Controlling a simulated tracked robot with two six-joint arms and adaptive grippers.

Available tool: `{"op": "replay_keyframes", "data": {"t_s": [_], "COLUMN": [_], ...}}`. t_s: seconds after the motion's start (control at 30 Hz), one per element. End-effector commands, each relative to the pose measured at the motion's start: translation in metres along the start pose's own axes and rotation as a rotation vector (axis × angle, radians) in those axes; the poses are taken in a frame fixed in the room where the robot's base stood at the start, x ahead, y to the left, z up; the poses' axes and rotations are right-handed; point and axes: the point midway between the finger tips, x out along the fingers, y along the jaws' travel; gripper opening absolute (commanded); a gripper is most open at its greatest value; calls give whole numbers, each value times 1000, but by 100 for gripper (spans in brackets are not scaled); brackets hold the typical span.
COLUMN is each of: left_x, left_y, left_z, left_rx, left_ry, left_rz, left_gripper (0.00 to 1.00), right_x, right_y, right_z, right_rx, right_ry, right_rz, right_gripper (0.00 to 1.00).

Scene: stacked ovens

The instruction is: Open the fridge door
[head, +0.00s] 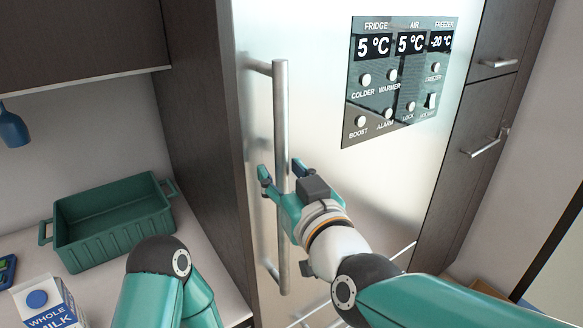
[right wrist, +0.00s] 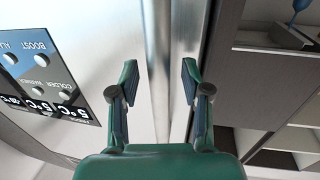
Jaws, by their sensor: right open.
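The fridge door (head: 330,185) is a pale brushed-metal panel and looks shut. Its long vertical bar handle (head: 281,110) stands off the door near the left edge. My right gripper (head: 280,172) is open at about the middle of the handle, with one finger on each side of the bar. In the right wrist view the handle (right wrist: 158,50) runs between the two spread fingers of the gripper (right wrist: 159,82), with a gap to each finger. Part of my left arm shows at the bottom of the head view, but its gripper is not in sight.
A control panel (head: 398,80) is on the door's upper right. On the counter at left are a green bin (head: 112,220) and a milk carton (head: 45,303). Dark cabinet drawers (head: 493,95) with handles stand right of the fridge. A dark side panel (head: 205,130) borders it at left.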

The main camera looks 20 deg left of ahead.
Motion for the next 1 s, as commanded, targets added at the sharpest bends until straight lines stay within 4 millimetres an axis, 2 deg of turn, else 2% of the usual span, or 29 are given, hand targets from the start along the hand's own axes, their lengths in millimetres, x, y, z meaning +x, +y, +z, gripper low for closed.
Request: {"op": "replay_keyframes", "data": {"t_s": [0.13, 0.37, 0.4, 0.67, 0.7, 0.93, 0.97, 1.0], "left_x": [-2, -2, -2, -2, -2, -2, -2, -2], "left_y": [1, 1, 1, 1, 1, 1, 0, 0], "left_z": [0, 0, 0, 0, 0, 0, 0, 0], "left_rx": [0, 0, 0, 0, 0, 0, -3, -2], "left_ry": [0, 0, 0, 0, 0, 0, 1, 1], "left_rz": [0, 0, 0, 0, 0, 0, 0, 0], "left_gripper": [40, 40, 40, 40, 40, 40, 40, 40], "right_x": [7, 8, 8, 8, 8, 7, -5, 0], "right_y": [0, 0, 0, 0, 0, 0, 16, 10], "right_z": [0, 0, 0, 0, 0, 0, -1, 0], "right_rx": [0, 0, 0, 0, 0, 0, 0, 1], "right_ry": [0, 1, 1, 1, 1, 0, 2, 1], "right_rz": [0, 0, 0, 1, 1, 1, 7, 5], "right_gripper": [48, 48, 46, 2, 0, 0, 0, 0]}}
